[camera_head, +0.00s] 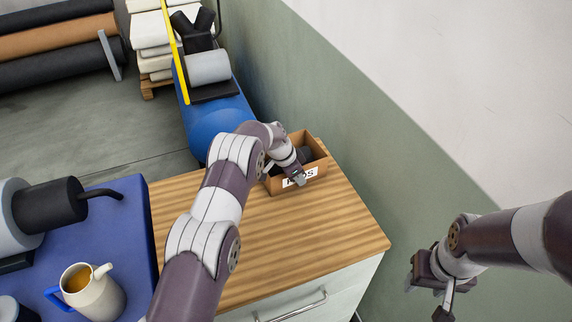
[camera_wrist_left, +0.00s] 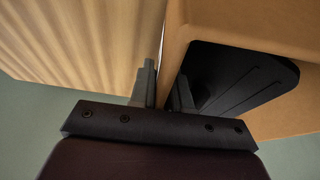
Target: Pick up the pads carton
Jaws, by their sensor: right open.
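The pads carton (camera_head: 316,172) is an open tan box with a white label, partly hidden, at the far right corner of the wooden cabinet top. Dark items lie inside it. My left gripper (camera_head: 283,177) reaches over its near left side. In the left wrist view, the fingers (camera_wrist_left: 166,92) are close together with the carton's wall (camera_wrist_left: 176,40) between them, one finger outside and one inside next to a black pad (camera_wrist_left: 235,75). I cannot tell whether the carton is off the surface. My right gripper (camera_head: 425,302) is open and empty, right of the cabinet.
The wooden cabinet top (camera_head: 290,235) is otherwise bare. A blue-covered surface at left holds a jug (camera_head: 92,292) with amber liquid and a dark cylinder (camera_head: 48,204) with a bent rod. A green and white wall runs close behind the carton.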

